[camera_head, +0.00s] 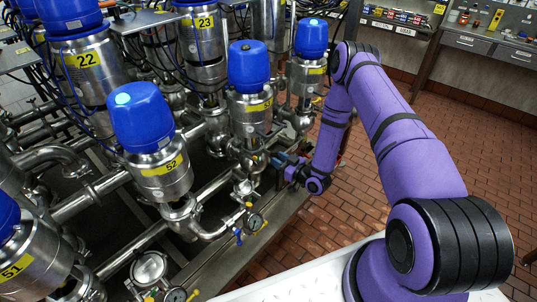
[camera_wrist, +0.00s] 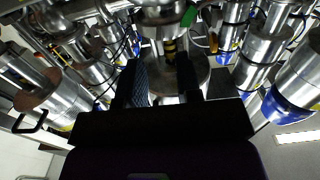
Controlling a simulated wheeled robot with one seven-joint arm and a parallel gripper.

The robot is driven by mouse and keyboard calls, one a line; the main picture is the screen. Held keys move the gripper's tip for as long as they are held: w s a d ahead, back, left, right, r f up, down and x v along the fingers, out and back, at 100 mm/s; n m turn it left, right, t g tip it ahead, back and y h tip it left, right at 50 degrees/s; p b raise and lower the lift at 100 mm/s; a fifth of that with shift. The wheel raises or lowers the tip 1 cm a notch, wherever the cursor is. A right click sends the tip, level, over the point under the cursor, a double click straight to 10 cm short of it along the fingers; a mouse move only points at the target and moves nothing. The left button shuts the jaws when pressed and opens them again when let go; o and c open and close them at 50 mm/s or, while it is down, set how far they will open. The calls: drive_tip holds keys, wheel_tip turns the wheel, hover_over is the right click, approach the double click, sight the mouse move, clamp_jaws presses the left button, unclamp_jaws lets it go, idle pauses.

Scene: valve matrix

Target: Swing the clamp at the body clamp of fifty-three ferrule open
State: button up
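Valve 53 (camera_head: 250,95) is a steel cylinder with a blue cap and a yellow label, standing in the front row in the head view. Its lower body, where a clamp would sit, is small and partly hidden, so I cannot make out the clamp or its state. My gripper (camera_head: 281,160) is low beside the lower right of that valve, close to the pipework. In the wrist view, the two dark fingers of my gripper (camera_wrist: 164,88) stand apart. A steel body (camera_wrist: 166,75) shows between and beyond them; contact cannot be told.
Valve 52 (camera_head: 160,150) stands nearer at left, and another blue-capped valve (camera_head: 309,65) stands just behind 53. The brick floor (camera_head: 345,205) to the right is clear. A bench (camera_head: 470,42) stands at the back right.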

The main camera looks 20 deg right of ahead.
sight(259, 152)
drive_tip(key=shift+x, duration=2.6)
drive_tip(key=shift+c, duration=0.5)
clamp_jaws()
